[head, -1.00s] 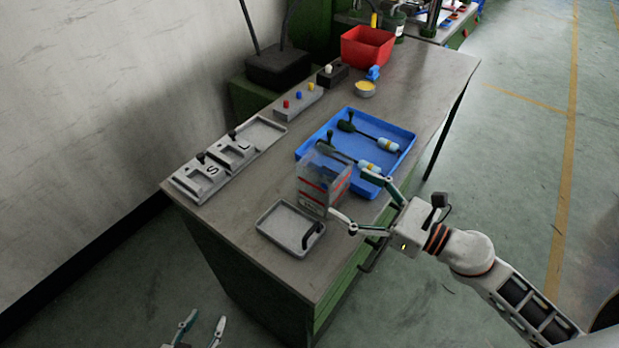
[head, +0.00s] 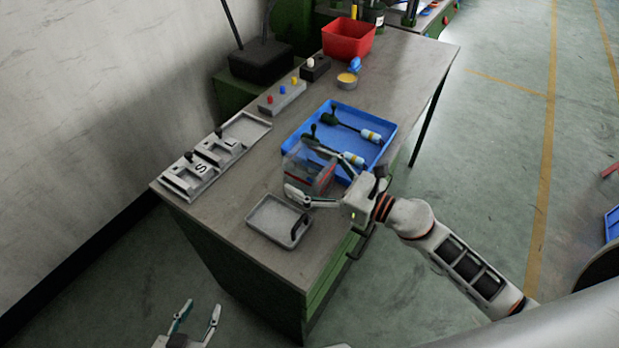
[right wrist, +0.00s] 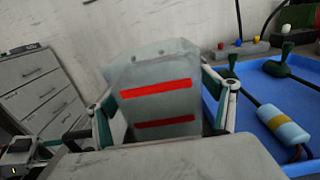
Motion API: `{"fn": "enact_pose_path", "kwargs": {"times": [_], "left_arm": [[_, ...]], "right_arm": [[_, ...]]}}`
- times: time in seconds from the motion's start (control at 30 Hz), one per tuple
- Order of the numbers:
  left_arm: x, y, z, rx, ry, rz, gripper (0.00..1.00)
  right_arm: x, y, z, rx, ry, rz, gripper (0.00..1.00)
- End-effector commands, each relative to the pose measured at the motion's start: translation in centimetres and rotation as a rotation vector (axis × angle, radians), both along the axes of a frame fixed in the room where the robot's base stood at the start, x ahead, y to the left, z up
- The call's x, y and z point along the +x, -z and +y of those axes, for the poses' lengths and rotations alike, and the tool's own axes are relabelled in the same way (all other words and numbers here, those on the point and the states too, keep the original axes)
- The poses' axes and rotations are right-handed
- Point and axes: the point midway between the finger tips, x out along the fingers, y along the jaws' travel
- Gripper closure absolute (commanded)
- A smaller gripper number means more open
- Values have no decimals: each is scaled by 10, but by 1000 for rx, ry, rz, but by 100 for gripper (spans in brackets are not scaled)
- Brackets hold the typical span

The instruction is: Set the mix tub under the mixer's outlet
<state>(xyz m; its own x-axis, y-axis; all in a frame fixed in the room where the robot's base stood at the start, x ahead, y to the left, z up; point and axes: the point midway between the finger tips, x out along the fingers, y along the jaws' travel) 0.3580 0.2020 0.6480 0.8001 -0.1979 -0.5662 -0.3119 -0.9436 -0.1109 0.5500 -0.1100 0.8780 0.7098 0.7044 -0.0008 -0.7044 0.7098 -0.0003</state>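The mix tub, a clear box with red bands (head: 318,170), stands on the bench between the blue tray and a small grey tray. It also fills the middle of the right wrist view (right wrist: 155,105). My right gripper (head: 299,168) is open, with one finger on either side of the tub; whether the fingers touch it is unclear. It also shows in the right wrist view (right wrist: 165,115). My left gripper (head: 199,318) is open and empty, low beside the bench's near end. I cannot make out the mixer's outlet.
The blue tray (head: 385,150) holds tools with dark handles, close behind the tub. The small grey tray (head: 262,222) lies in front.

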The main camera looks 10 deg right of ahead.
Motion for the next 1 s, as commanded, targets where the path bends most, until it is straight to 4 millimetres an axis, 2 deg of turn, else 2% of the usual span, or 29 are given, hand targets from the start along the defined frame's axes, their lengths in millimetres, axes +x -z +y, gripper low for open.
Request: {"fn": "enact_pose_path", "kwargs": {"times": [0.03, 0.13, 0.27, 0.5, 0.67, 0.83, 1.0], "left_arm": [[1, 0, 0, 0, 0, -1, 60], [1, -1, 0, 0, 0, -3, 60], [2, -2, 0, 0, 0, -4, 60], [2, -3, 0, 1, 0, -5, 60], [3, -10, 1, 2, 0, -8, 60], [5, -26, 1, 2, 0, -12, 60], [6, -53, 0, 1, 1, -17, 60]], "right_arm": [[0, 0, 0, 0, 0, 0, 30], [0, 0, 0, 0, 0, 0, 56], [0, 0, 0, 1, 0, -1, 63], [0, -2, 0, 1, 0, -1, 63], [0, -12, -1, -1, 1, -4, 63], [0, -35, -1, -3, -1, -4, 63], [0, -72, 0, -1, -1, -4, 63]]}}
